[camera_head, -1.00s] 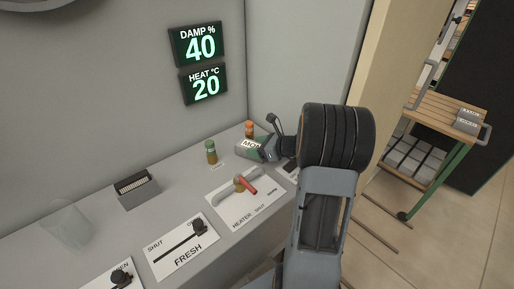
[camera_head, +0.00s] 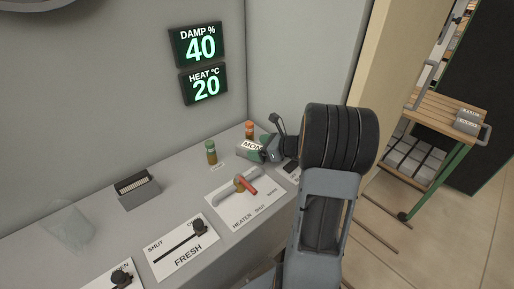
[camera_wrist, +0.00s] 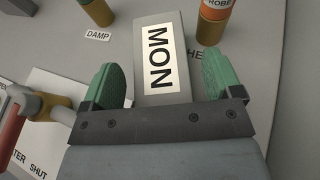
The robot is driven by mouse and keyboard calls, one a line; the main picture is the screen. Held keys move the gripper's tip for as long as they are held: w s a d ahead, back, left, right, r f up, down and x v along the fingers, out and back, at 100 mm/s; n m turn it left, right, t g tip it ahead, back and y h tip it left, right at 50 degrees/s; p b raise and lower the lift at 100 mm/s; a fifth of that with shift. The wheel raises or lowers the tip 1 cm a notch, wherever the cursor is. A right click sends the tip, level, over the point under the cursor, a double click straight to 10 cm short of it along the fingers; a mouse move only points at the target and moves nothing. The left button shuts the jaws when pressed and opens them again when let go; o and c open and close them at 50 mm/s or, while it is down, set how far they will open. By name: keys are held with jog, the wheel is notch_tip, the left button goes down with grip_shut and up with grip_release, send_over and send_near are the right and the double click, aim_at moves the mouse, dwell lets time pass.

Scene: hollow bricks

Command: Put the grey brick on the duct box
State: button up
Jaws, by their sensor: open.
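A grey brick (camera_wrist: 153,95) with a white label reading MON lies between my fingers in the wrist view. It also shows in the head view (camera_head: 243,150), at the back right of the grey desk. My gripper (camera_wrist: 162,85) has green finger pads and is open. There is a gap on each side between the pads and the brick. In the head view my gripper (camera_head: 265,149) partly hides the brick's right end. I cannot make out a thing that is clearly the duct box.
A green-capped bottle (camera_head: 211,153) and an orange one (camera_head: 249,130) stand near the brick. A trolley (camera_head: 437,108) holds grey bricks.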

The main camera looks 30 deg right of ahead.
jog(key=v, duration=1.1)
jog(key=shift+f, duration=0.1)
